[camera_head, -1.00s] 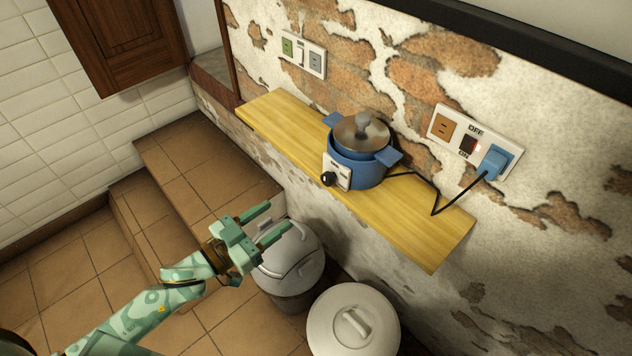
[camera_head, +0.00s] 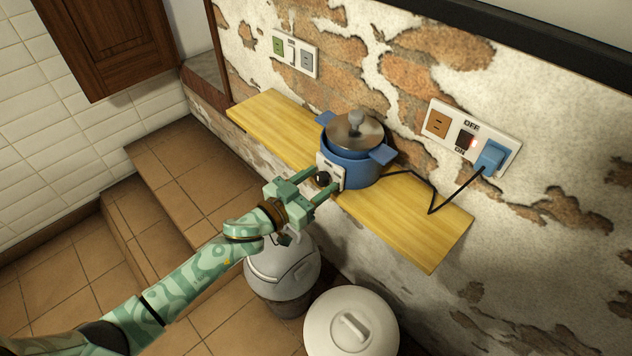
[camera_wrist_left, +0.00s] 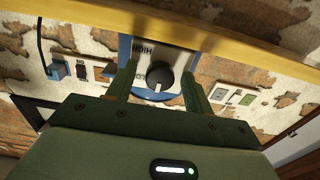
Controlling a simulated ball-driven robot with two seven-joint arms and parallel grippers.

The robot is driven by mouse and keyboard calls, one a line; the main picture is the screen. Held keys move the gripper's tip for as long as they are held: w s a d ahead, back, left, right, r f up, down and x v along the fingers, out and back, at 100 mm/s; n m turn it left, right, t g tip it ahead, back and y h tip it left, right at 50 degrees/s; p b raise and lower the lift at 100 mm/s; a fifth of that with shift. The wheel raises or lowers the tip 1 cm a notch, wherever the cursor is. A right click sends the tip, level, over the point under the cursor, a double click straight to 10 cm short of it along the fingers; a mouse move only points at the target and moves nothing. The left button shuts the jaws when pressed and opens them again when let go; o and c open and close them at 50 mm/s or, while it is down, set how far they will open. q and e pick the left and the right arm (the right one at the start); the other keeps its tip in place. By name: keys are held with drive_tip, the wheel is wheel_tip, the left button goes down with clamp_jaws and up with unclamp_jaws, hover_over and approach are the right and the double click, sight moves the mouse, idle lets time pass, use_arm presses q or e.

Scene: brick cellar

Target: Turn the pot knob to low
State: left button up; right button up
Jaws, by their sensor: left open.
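A blue electric pot (camera_head: 352,167) with a metal lid stands on the wooden shelf. Its white control panel (camera_head: 331,172) carries a round black knob (camera_head: 323,179) and faces my left arm. In the left wrist view the knob (camera_wrist_left: 159,76) shows between the fingers, with "HIGH" readable, upside down, on the panel; the other lettering is partly hidden. My left gripper (camera_head: 324,184) is open, its two fingers on either side of the knob. I cannot tell whether they touch it. It also shows in the left wrist view (camera_wrist_left: 160,82). My right gripper is not in view.
The narrow yellow shelf (camera_head: 420,232) runs along the brick wall. A blue plug (camera_head: 491,157) with a black cord sits in the right socket panel (camera_head: 438,122). Two lidded bins (camera_head: 282,268) (camera_head: 350,322) stand on the floor below the shelf.

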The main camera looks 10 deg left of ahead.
use_arm(q)
drive_tip(key=c, duration=1)
drive_tip(key=shift+m, duration=0.4)
drive_tip(key=shift+m+p, duration=0.4)
drive_tip(key=shift+m, duration=0.6)
drive_tip(key=m, duration=0.2)
drive_tip(key=shift+m, duration=0.4)
drive_tip(key=m, duration=0.5)
drive_tip(key=shift+m, duration=0.7)
